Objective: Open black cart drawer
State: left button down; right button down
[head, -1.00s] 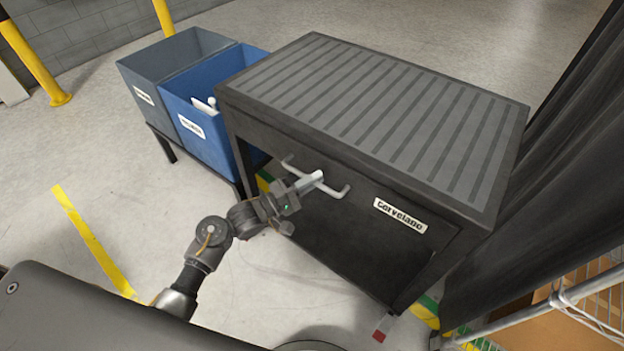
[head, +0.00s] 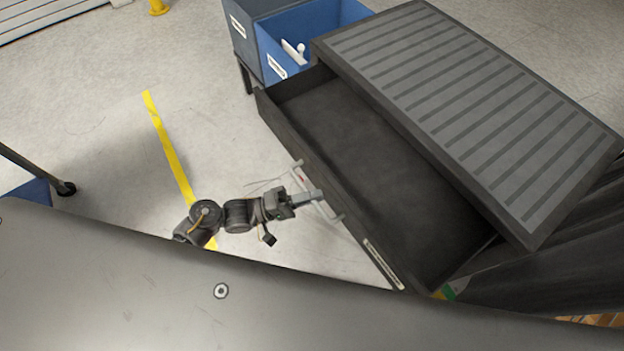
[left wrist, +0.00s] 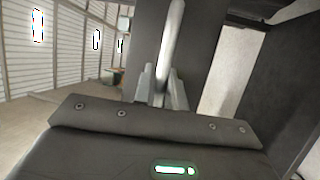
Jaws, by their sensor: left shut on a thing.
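The black cart (head: 480,105) with a ribbed grey top stands at the right in the head view. Its drawer (head: 370,170) is pulled well out toward me, and its bare inside shows. The drawer's light bar handle (head: 333,214) is on the front panel. My left gripper (head: 312,196) is shut on the handle. In the left wrist view, the handle (left wrist: 172,45) runs upward from between the fingers (left wrist: 162,88). My right gripper is not in view.
A yellow floor line (head: 168,150) runs along open floor at left.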

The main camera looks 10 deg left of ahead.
pick_arm(q)
jog(key=shift+s+a, duration=0.4)
jog(key=shift+s, duration=0.05)
jog(key=c, duration=1.5)
grip_release()
jog(key=shift+o, duration=0.2)
jog(key=b+v, duration=0.2)
jog(key=v, duration=0.8)
jog(key=shift+a, duration=0.4)
jog(key=shift+s+f, duration=0.1)
jog(key=shift+f, duration=0.05)
